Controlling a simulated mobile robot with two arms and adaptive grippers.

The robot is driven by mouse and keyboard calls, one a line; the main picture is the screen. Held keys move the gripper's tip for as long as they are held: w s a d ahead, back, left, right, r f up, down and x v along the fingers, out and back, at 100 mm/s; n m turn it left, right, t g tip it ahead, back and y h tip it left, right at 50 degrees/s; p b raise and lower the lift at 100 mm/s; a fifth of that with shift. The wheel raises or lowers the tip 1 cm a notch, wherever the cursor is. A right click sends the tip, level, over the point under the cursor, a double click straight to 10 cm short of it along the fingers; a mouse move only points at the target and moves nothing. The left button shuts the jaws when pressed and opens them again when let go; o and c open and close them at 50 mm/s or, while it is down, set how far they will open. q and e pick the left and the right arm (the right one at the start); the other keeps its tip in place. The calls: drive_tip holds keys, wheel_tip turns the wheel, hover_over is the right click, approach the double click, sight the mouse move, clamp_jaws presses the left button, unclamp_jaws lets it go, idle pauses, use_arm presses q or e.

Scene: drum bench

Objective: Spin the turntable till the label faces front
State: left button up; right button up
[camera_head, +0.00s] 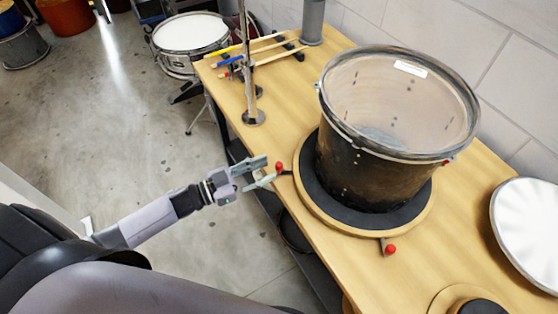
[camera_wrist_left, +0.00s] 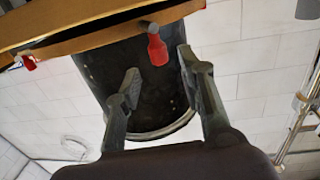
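The turntable (camera_head: 322,216) is a round wooden disc with a dark mat, on the wooden bench. A dark drum shell (camera_head: 365,172) with a metal hoop stands upright on it, open at the top. A white label (camera_head: 410,69) shows at the far rim, towards the wall. One red-tipped handle (camera_head: 279,167) sticks out at the left of the turntable, another red handle (camera_head: 390,249) at the front. My left gripper (camera_head: 265,171) is open at the left handle. In the left wrist view its open fingers (camera_wrist_left: 160,68) flank the red knob (camera_wrist_left: 157,48), with gaps visible. My right gripper is not in view.
A metal stand (camera_head: 250,116) and several drumsticks (camera_head: 265,48) are at the back of the bench. A white drumhead (camera_head: 534,225) lies at the right. A snare drum (camera_head: 190,33) stands on the floor behind.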

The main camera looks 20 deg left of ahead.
sight(279, 164)
use_arm(q)
drive_tip(key=x, duration=0.5)
drive_tip(key=shift+w+p, duration=0.1)
drive_tip(key=shift+p, duration=0.2)
drive_tip(key=shift+c, duration=0.5)
clamp_jaws()
